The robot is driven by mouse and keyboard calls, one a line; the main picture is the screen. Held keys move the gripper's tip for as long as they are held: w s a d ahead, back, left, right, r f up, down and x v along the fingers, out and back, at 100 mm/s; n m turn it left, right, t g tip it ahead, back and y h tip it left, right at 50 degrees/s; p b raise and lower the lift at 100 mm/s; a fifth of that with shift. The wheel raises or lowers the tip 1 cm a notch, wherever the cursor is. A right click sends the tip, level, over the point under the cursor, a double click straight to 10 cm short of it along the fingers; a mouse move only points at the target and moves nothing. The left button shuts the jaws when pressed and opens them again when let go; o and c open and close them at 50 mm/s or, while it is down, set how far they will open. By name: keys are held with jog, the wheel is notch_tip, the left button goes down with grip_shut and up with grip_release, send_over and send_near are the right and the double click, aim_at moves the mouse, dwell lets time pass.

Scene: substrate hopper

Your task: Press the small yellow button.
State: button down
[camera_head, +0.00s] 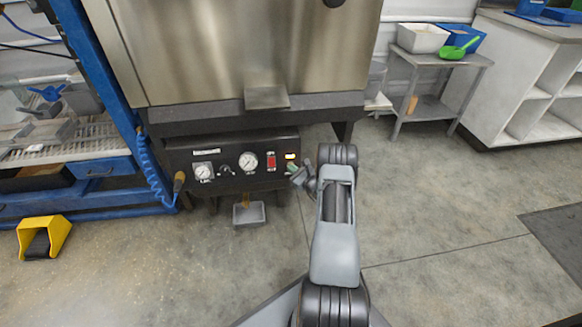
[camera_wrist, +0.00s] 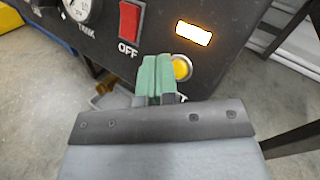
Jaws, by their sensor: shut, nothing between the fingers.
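The small yellow button (camera_wrist: 181,68) is round with a pale metal ring, low on the black control panel (camera_wrist: 225,30), below a lit yellow-white rectangle (camera_wrist: 193,33). My gripper (camera_wrist: 157,62) is shut and empty, its green fingertips just left of the button and overlapping its left edge in the wrist view. I cannot tell if they touch it. In the head view my gripper (camera_head: 293,170) is at the right end of the panel, below the lit rectangle (camera_head: 291,156), and the button is hidden there.
A red OFF switch (camera_wrist: 130,25) and gauges (camera_head: 248,161) are left of the lit rectangle. A small grey tray (camera_head: 249,222) hangs below the panel. A yellow pedal (camera_head: 43,236) stands on the floor at left.

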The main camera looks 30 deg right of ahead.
jog(key=shift+w+d+f+b, duration=0.15)
jog(key=shift+w+b, duration=0.25)
jog(key=shift+b, duration=0.15)
jog(key=shift+w+d+f+b, duration=0.1)
jog(key=shift+w+d+b, duration=0.05)
jog(key=shift+w+b, duration=0.3)
dwell(0.8)
jog(key=shift+s, duration=0.15)
jog(key=shift+s+a+r+p, duration=0.15)
jog(key=shift+s+p, duration=0.1)
jog(key=shift+s, duration=0.1)
jog(key=shift+s+a+r+p, duration=0.15)
jog(key=shift+s+p, duration=0.1)
jog(key=shift+s, duration=0.1)
jog(key=shift+s+a+r+p, duration=0.25)
jog(key=shift+s+a+p, duration=0.1)
jog(key=shift+s+p, duration=0.3)
jog(key=shift+s+a+r+p, duration=0.25)
jog(key=shift+s+a+p, duration=0.15)
jog(key=shift+s, duration=0.35)
jog(key=shift+s+a+r+p, duration=0.3)
jog(key=shift+s+p, duration=0.25)
jog(key=shift+s, duration=0.15)
